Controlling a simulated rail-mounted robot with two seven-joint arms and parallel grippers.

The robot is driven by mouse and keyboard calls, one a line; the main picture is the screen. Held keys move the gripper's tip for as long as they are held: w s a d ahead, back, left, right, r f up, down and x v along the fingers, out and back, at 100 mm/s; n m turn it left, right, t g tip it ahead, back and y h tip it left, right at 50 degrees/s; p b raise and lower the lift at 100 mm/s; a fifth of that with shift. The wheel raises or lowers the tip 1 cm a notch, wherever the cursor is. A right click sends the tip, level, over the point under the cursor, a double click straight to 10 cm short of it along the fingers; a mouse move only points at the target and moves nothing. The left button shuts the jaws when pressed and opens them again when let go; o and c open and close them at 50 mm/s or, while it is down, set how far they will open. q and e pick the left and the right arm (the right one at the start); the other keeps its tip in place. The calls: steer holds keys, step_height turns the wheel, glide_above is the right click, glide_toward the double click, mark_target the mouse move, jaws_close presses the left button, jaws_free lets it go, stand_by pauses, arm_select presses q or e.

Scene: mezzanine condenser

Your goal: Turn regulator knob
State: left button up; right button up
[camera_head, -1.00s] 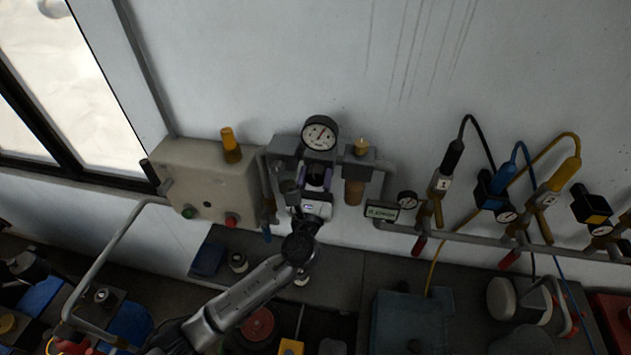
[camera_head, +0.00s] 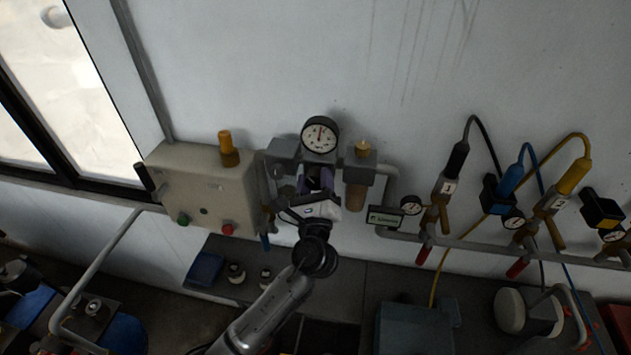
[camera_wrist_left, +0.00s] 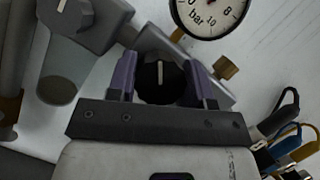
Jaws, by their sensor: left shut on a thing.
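The regulator knob (camera_wrist_left: 160,84) is black with a pale line mark. In the left wrist view it sits between the two purple fingers of my left gripper (camera_wrist_left: 168,80), which is shut on it. In the head view the left gripper (camera_head: 318,183) is under the round pressure gauge (camera_head: 320,134) and mostly covers the knob. The gauge also shows in the left wrist view (camera_wrist_left: 210,14), marked in bar. My right gripper is not in view.
A beige control box (camera_head: 203,190) with green and red buttons is left of the regulator. A brass-topped filter (camera_head: 358,178) stands close on the right. Several hose fittings line a grey pipe (camera_head: 470,243) farther right. A bench with equipment lies below.

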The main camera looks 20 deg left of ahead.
arm_select(q)
steer(key=o, duration=0.9)
steer(key=b+v, duration=0.3)
steer(key=v, duration=1.1)
steer(key=shift+r, duration=0.1)
